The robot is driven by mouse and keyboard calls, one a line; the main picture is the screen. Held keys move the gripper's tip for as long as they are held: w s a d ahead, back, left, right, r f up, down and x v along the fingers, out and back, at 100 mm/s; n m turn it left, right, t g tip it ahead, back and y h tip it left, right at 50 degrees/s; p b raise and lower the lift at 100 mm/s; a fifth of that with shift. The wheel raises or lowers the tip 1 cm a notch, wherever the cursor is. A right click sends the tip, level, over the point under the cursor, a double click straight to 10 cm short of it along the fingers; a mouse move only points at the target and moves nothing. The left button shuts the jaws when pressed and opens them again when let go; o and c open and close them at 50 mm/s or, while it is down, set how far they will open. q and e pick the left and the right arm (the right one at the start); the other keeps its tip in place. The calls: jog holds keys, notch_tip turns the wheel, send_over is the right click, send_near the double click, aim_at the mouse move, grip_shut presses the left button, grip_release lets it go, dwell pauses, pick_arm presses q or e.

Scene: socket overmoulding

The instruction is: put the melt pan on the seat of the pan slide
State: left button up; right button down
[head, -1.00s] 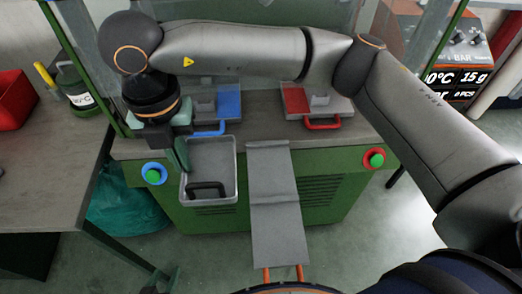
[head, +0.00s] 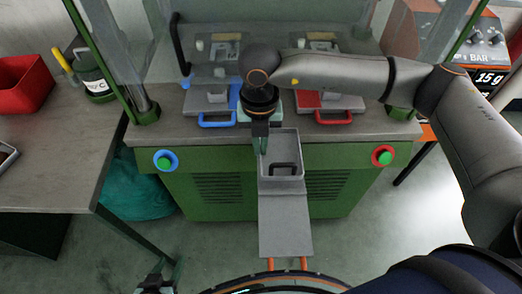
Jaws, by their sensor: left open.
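The melt pan (head: 298,148) is a grey open box with a black handle at its near end. In the head view it is over the upper end of the pan slide (head: 285,225), a grey sloping plate in front of the green machine. I cannot tell if the pan rests on the seat, which it hides. My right gripper (head: 262,148) points down at the pan's left wall and appears shut on it. My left gripper (head: 155,284) is at the bottom edge, partly cut off, open and away from the pan.
A blue-handled mould (head: 217,118) and a red-handled mould (head: 333,115) sit on the machine's bench behind the pan. Blue-ringed (head: 164,161) and red-ringed (head: 383,156) green buttons are on its front. A side table (head: 60,170) stands left with a red bin (head: 25,83).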

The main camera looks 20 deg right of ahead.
jog(key=shift+d+f, duration=0.15)
jog(key=shift+f, duration=1.45)
jog(key=shift+f, duration=0.1)
jog(key=shift+f, duration=0.15)
jog(key=c, duration=1.1)
grip_release()
notch_tip(320, 180, up, 12)
jog(key=shift+r, duration=0.25)
